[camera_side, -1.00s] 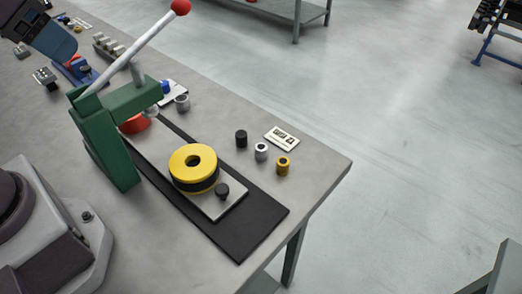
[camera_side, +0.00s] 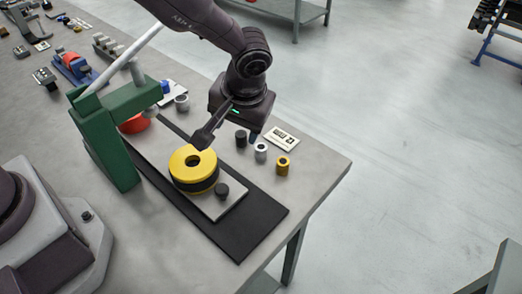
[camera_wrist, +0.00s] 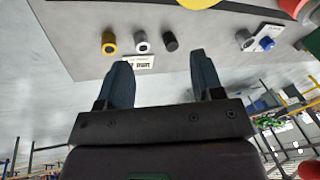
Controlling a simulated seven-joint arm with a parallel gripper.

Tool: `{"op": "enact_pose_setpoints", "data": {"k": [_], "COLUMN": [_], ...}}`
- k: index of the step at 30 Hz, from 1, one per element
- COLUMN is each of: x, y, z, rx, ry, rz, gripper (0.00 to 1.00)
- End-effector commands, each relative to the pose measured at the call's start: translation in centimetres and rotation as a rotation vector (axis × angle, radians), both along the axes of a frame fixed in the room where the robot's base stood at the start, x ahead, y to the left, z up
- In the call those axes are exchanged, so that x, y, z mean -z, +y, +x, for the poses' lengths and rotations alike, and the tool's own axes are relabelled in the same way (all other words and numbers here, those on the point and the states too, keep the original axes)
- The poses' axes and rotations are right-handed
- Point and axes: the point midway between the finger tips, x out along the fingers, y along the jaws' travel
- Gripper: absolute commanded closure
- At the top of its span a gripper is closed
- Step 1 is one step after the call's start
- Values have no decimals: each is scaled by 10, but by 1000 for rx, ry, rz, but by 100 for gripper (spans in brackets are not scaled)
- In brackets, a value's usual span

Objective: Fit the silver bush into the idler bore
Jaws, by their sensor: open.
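The silver bush (camera_side: 261,154) stands upright on the bench between a black bush (camera_side: 241,139) and a brass-yellow bush (camera_side: 282,167). It also shows in the wrist view (camera_wrist: 141,47), below the idler. The yellow idler (camera_side: 181,167) lies flat on a metal plate, its bore facing up and empty; only its edge shows in the wrist view (camera_wrist: 200,3). My gripper (camera_side: 227,140) is open and empty, above the bench between the idler and the row of bushes. In the wrist view its fingers (camera_wrist: 160,66) are spread apart, clear of the bushes.
A green press (camera_side: 108,135) with a lever stands left of the idler. A printed card (camera_side: 282,138) lies behind the bushes. A grey ring (camera_side: 182,103) stands near the press.

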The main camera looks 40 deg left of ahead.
Motion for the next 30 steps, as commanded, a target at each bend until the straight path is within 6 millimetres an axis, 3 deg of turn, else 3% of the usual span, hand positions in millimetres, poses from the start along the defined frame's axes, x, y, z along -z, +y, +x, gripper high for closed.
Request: {"op": "enact_pose_setpoints", "data": {"k": [1, 3, 9, 16, 24, 30], "x": [15, 26, 16, 23, 69, 86], "y": [-8, -14, -23, -20, -3, 2], "z": [10, 25, 56, 58, 67, 72], "rx": [-62, -167, -432, -568, -569, -567], "ry": [-39, -108, -285, -328, -325, -327], "rz": [27, 40, -19, -41, -39, -42], "gripper": [39, 39, 39, 39, 39, 39]}}
